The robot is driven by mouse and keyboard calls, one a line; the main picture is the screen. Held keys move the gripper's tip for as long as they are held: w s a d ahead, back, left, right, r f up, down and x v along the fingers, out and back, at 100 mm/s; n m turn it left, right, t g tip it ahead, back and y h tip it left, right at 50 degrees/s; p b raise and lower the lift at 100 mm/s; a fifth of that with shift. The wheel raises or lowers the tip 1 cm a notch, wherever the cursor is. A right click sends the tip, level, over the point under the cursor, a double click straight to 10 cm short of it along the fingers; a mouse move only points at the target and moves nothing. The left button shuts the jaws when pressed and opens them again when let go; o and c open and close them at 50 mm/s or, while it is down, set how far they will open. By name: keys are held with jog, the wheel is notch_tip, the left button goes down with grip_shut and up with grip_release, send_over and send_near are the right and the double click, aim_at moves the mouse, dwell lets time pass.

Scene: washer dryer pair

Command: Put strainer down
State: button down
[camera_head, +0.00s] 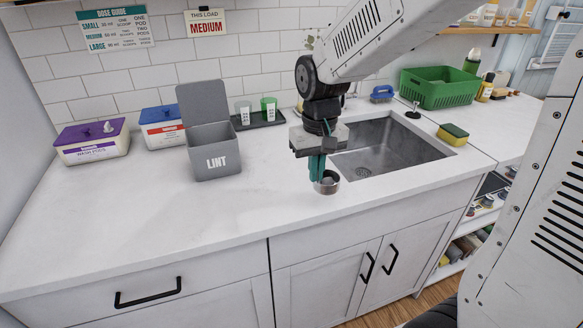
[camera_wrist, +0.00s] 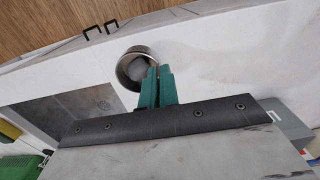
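The strainer (camera_head: 328,187) is a small round metal cup at the counter's front, just left of the sink's near corner. In the wrist view the strainer (camera_wrist: 123,72) shows from above, with something grey inside. My gripper (camera_head: 318,176) points down with its teal fingers at the strainer's rim. In the wrist view the fingers of my gripper (camera_wrist: 159,74) are close together and appear to pinch the rim wall. The strainer looks roughly level. I cannot tell whether its bottom touches the counter.
The sink (camera_head: 385,147) opens to the right, with a sponge (camera_head: 453,134) at its right edge and a green basket (camera_head: 439,87) behind. A grey lint bin (camera_head: 215,163), a purple-lidded box (camera_head: 92,142) and a tray (camera_head: 260,123) stand left. The left front counter is clear.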

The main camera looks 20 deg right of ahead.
jog(key=w+a, duration=0.1)
jog(key=w, duration=0.1)
jog(key=w+a, duration=0.1)
jog(key=w, duration=0.2)
jog(key=w+a+f, duration=0.1)
jog(key=w, duration=0.2)
jog(key=shift+w+a, duration=0.15)
jog(key=shift+w, duration=0.1)
jog(key=shift+f, duration=1.65)
jog(key=shift+f, duration=0.2)
jog(key=c, duration=1.7)
grip_release()
